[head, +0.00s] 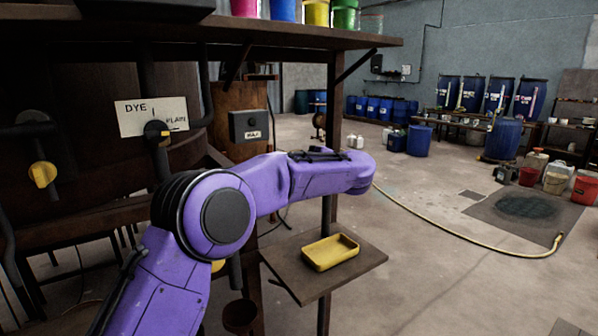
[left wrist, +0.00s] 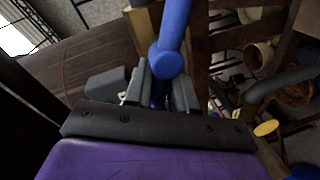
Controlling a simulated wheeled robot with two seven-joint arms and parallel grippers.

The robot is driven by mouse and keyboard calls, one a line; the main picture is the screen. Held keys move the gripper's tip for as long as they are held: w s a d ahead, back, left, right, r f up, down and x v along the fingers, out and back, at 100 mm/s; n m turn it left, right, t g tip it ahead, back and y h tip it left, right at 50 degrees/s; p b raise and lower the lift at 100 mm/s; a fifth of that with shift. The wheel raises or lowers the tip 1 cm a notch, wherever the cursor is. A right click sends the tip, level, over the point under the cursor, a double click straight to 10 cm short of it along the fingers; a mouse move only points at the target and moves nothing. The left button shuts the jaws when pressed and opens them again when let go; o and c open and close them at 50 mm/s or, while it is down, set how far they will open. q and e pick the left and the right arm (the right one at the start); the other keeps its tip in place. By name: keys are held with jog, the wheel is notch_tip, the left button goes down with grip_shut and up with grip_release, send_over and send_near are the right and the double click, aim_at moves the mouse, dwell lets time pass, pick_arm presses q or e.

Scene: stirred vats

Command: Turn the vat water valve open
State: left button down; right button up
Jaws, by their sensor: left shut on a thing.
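In the left wrist view my left gripper (left wrist: 158,92) is shut on a blue valve handle (left wrist: 172,40), a bar with a rounded boss. The grey fingers lie on both sides of its lower part. In the head view my purple left arm crosses the middle, and its gripper and the blue handle do not show there. The dark vat (head: 85,95) stands at the left, with a yellow-and-black valve knob (head: 42,174) and another (head: 157,131) by a DYE / PLAIN sign (head: 135,113). My right gripper is in neither view.
A small shelf (head: 355,268) with a yellow tray (head: 330,252) juts out under my forearm. An upper shelf (head: 290,36) holds several coloured pots. A hose (head: 450,232) lies on the floor at the right. Blue barrels (head: 485,95) stand far back. The middle floor is clear.

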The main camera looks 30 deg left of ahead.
pick_arm(q)
jog(key=n+b, duration=0.1)
jog(key=f+n+b, duration=0.1)
jog(key=n+b, duration=0.1)
jog(key=shift+s+f+t, duration=0.1)
jog(key=shift+f+t, duration=0.05)
jog(key=shift+t, duration=0.15)
jog(key=shift+n+h+b, duration=0.3)
jog(key=shift+n+b, duration=0.2)
jog(key=shift+b, duration=0.2)
jog(key=shift+t, duration=0.3)
jog(key=c, duration=1.1)
grip_release()
jog(key=b+v, duration=0.1)
jog(key=v, duration=0.9)
jog(key=shift+d+b, duration=0.25)
jog(key=shift+b, duration=0.1)
